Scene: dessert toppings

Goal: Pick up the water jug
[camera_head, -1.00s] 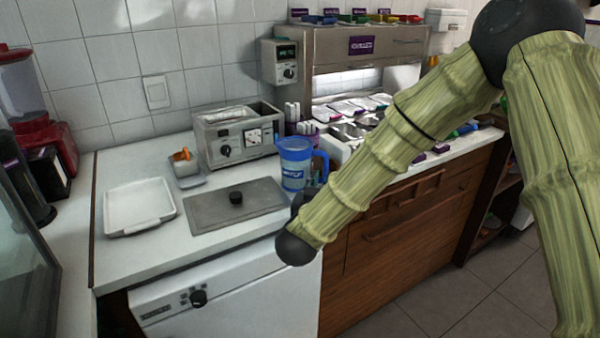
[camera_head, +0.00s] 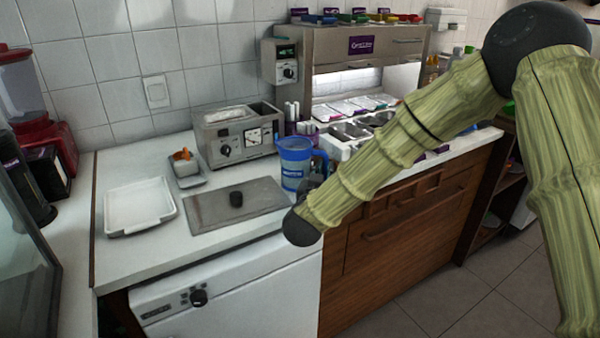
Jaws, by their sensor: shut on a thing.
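The water jug (camera_head: 293,172) is a blue, semi-clear pitcher with white lettering and a handle on its right side. It is upright at the back right of the white counter, beside the toaster-like machine. My gripper (camera_head: 312,183) shows as a small dark part at the jug's lower right, below the handle. It is shut on the jug. My arm's end hides most of the fingers and the exact contact. I cannot tell whether the jug's base touches the counter.
A grey metal lid (camera_head: 210,211) with a black knob lies just left of the jug. A white tray (camera_head: 139,206) is further left. The metal toaster-like machine (camera_head: 235,139) stands behind. A topping station (camera_head: 352,130) with metal pans is close on the right.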

